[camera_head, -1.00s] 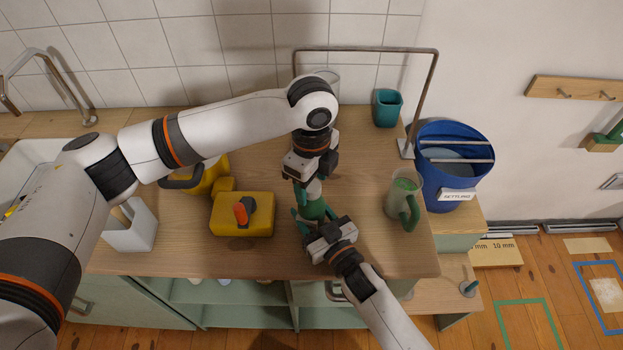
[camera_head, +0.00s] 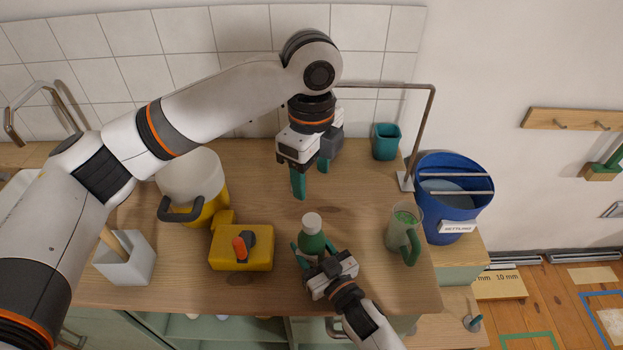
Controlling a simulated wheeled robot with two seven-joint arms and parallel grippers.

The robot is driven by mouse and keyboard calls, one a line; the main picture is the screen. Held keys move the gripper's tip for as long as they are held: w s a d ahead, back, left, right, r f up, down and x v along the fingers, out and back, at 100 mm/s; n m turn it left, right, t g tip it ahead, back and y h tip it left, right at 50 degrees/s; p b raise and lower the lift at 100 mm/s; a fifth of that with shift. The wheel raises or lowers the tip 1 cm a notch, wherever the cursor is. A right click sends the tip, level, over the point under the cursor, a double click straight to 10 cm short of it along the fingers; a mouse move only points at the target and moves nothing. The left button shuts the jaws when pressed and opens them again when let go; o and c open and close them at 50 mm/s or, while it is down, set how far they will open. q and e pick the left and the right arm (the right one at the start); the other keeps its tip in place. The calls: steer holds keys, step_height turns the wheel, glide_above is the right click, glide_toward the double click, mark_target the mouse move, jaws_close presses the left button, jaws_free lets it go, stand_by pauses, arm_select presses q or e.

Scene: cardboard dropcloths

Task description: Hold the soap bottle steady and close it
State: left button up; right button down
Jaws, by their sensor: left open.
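The soap bottle (camera_head: 312,243) is green and stands upright near the front of the wooden counter. A white cap (camera_head: 312,221) sits on its top; I cannot tell how tight it is. My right gripper (camera_head: 314,252) comes from the front, with its green fingers closed around the bottle's body, hiding the lower part. My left gripper (camera_head: 311,182) is open and empty. It points down, above and behind the bottle, clear of the cap.
A yellow box with a red-orange lever (camera_head: 242,262) is left of the bottle. A jug with a green handle (camera_head: 403,228) is on the right. A teal cup (camera_head: 386,142), metal frame (camera_head: 421,130) and blue bucket (camera_head: 452,205) are farther back. The counter behind the bottle is mostly clear.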

steer(key=c, duration=0.5)
jaws_free()
steer(key=shift+s, duration=0.1)
steer(key=b+v, duration=0.2)
steer(key=v, duration=0.8)
steer(key=shift+s+d+f, duration=0.15)
steer(key=shift+d, duration=0.05)
steer(key=shift+s+d, duration=0.4)
steer(key=shift+s, duration=0.2)
